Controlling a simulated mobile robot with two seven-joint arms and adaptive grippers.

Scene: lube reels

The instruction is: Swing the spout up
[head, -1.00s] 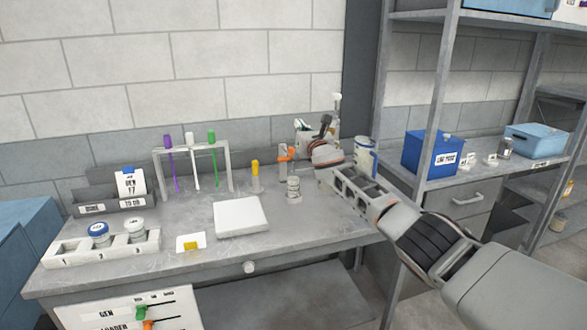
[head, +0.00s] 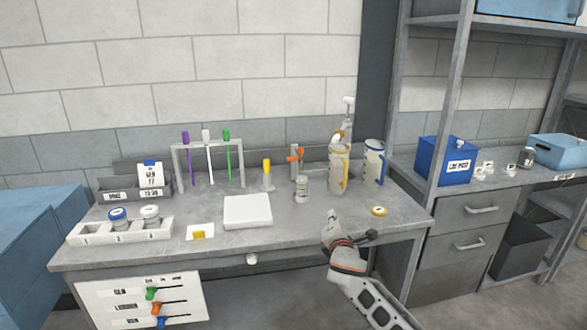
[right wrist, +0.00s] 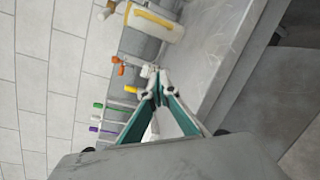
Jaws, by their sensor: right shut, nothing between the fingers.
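A clear jug (head: 339,168) with a yellow strip or handle stands at the back right of the grey bench. A small pale yellowish part (head: 337,139), which looks like its spout, sits on its top; how it is angled is hard to tell. In the right wrist view the jug (right wrist: 150,22) lies sideways at the top, with the spout-like part (right wrist: 108,10) at its left end. My right gripper (head: 334,216) is in front of the jug, near the bench's front edge, apart from it. Its fingertips (right wrist: 158,82) meet, shut and empty. My left gripper is out of view.
A second jug (head: 373,163) stands right of the first, with a white pump-like top (head: 348,103) behind. A small jar (head: 301,189), an orange-topped fitting (head: 296,156) and a yellow-topped disc (head: 379,211) are near. A shelf post (head: 451,90) rises at the right.

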